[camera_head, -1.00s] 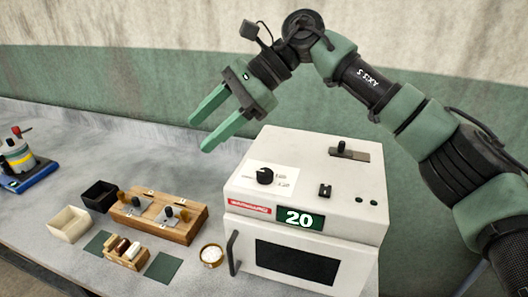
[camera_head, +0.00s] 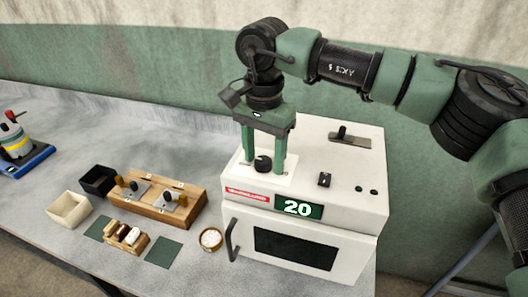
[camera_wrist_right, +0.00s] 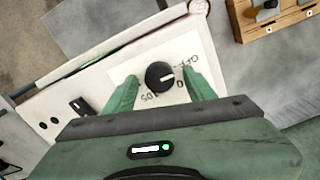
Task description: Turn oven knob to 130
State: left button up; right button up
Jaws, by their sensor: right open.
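The white oven (camera_head: 345,205) stands on the right of the bench, and its green display (camera_head: 299,208) reads 20. The black round oven knob (camera_head: 263,163) sits on a white label on the oven's top. My right gripper (camera_head: 264,168) points down over the knob, open, with one green finger on each side of it. In the right wrist view, the knob (camera_wrist_right: 160,76) lies between the two fingertips (camera_wrist_right: 160,84), with a visible gap on both sides. Its light pointer mark and part of the printed label show there. My left gripper is not in view.
A slider (camera_head: 345,137), a small black switch (camera_head: 324,180) and two dark buttons are also on the oven top. Left of the oven are a wooden block with fittings (camera_head: 160,208), a small round dish (camera_head: 210,239), a white box (camera_head: 69,209) and a black box (camera_head: 98,180).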

grip_shut()
dwell(0.3)
